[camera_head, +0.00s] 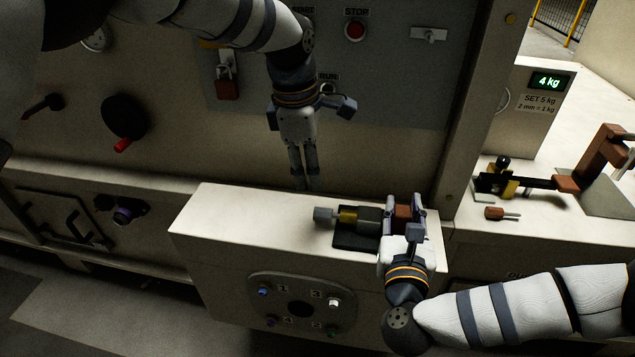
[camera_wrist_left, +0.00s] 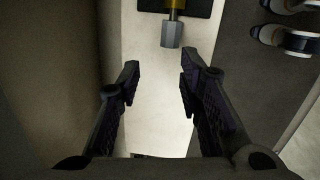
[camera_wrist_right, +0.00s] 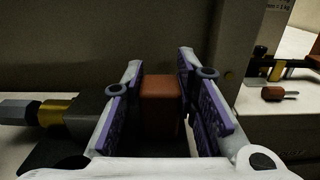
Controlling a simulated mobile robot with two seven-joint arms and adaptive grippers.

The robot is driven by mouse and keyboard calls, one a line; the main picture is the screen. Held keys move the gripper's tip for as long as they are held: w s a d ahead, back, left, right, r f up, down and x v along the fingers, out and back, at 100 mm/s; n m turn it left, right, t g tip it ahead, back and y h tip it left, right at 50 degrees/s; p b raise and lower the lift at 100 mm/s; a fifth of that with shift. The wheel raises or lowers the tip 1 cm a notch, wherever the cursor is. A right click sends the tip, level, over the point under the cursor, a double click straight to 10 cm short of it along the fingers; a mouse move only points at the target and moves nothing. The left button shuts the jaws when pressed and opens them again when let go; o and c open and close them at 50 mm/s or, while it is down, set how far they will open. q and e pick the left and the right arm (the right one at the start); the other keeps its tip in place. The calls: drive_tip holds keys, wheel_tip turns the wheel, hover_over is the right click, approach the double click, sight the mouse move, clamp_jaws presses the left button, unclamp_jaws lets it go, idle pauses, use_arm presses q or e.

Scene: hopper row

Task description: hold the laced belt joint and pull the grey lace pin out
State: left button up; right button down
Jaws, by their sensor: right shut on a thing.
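The belt joint assembly lies on a dark base plate (camera_head: 356,241) on the pale ledge. From left to right it shows a grey hex-ended pin (camera_head: 322,214), a yellow collar (camera_head: 347,215), a grey block (camera_head: 369,219) and a red-brown block (camera_head: 402,216). My right gripper (camera_head: 404,206) is shut on the red-brown block, which also shows between its fingers in the right wrist view (camera_wrist_right: 160,105). My left gripper (camera_head: 307,186) is open and empty, pointing down just left of and above the pin. The pin's hex end (camera_wrist_left: 171,33) shows ahead of its fingers. The lacing itself is not distinguishable.
The ledge (camera_head: 225,215) is clear left of the pin. A panel with a red STOP button (camera_head: 355,31) and a dark round knob (camera_head: 122,116) stands behind. At right, a bench holds a small brown-handled tool (camera_head: 495,213) and a 4 kg display (camera_head: 549,82).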

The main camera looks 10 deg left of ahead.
sight(330, 212)
use_arm(q)
drive_tip(key=s+m+t+h, duration=0.2)
drive_tip(key=s+t+h, duration=0.1)
drive_tip(key=s+h, duration=0.15)
drive_tip(key=shift+y, duration=0.45)
drive_tip(key=x, duration=1)
drive_tip(key=shift+f, duration=0.3)
clamp_jaws()
